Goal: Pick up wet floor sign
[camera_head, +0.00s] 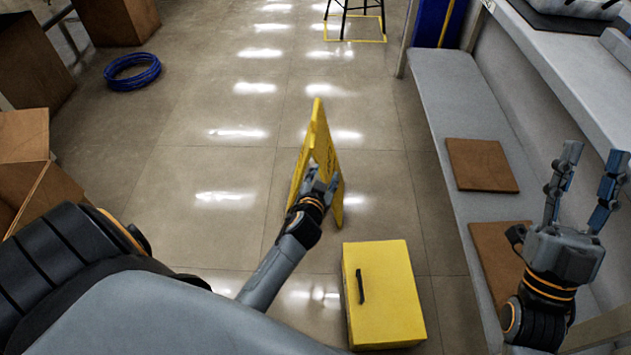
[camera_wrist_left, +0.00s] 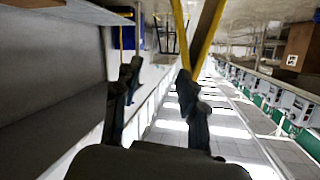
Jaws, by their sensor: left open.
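The yellow wet floor sign (camera_head: 320,140) stands upright and folded out as an A-frame on the tiled floor in the head view. My left gripper (camera_head: 320,180) is at its near side, reaching in by the gap between its two panels. The gripper hides part of the sign, and I cannot tell whether they touch. In the left wrist view, the open fingers (camera_wrist_left: 160,72) have no object clasped between them, and the sign's yellow edges (camera_wrist_left: 208,38) rise just beyond the right-hand finger. My right gripper (camera_head: 590,185) is open and empty at the right, above the bench.
A yellow box (camera_head: 385,295) with a dark handle stands on the floor close to my left forearm. A grey bench (camera_head: 445,85) with brown boards (camera_head: 482,165) runs along the right. Cardboard boxes (camera_head: 25,135) and a blue hose coil (camera_head: 132,72) are at the left.

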